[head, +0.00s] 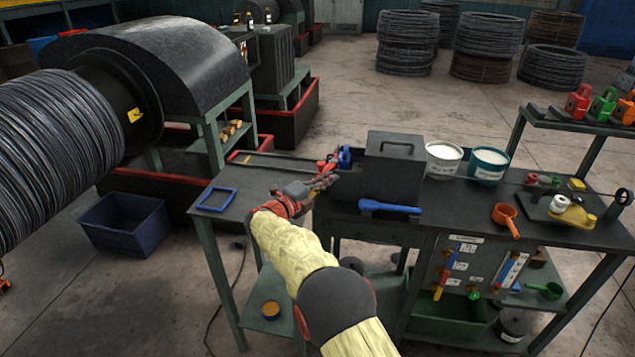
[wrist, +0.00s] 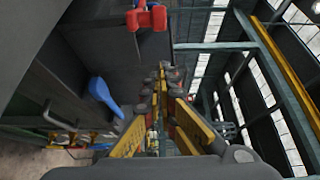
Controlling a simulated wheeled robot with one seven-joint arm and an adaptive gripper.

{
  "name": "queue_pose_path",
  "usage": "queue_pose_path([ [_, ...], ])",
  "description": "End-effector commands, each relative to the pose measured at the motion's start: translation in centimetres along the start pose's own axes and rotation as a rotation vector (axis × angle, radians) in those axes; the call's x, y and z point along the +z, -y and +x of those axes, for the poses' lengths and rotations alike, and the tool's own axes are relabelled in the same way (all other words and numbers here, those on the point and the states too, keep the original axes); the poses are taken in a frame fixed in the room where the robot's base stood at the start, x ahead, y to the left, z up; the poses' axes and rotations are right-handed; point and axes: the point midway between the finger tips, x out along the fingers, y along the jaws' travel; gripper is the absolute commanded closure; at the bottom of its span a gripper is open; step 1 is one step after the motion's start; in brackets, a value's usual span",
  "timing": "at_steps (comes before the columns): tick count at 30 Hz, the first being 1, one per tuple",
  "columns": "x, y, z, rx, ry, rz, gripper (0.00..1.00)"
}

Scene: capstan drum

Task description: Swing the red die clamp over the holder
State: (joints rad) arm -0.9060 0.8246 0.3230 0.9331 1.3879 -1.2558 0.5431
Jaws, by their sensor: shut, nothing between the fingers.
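My gripper (head: 326,181) is shut and empty over the dark bench, just left of the grey box. Its fingers also show in the wrist view (wrist: 170,75). A small red part that looks like the die clamp (head: 324,165) sits just behind the fingertips in the head view, partly hidden by them. In the wrist view the red clamp (wrist: 147,18) is near the top edge, apart from the fingers. A blue part (head: 344,157) stands close beside it. I cannot make out the holder clearly or whether the clamp lies over it.
The grey box with a handle (head: 393,168) stands right of my gripper. A blue-handled tool (head: 390,207) lies in front of it. White-filled buckets (head: 443,160) stand farther right. A blue frame (head: 216,198) lies on the left bench, which is otherwise mostly clear. A large wire drum (head: 50,150) is at far left.

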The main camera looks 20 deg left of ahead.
Motion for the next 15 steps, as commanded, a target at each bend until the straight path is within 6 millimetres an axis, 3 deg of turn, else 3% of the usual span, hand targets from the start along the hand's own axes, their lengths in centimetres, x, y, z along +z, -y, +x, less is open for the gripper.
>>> queue_pose_path([
  [15, 4.9, -0.1, -7.3, 0.001, 0.003, -0.002, 1.00],
])
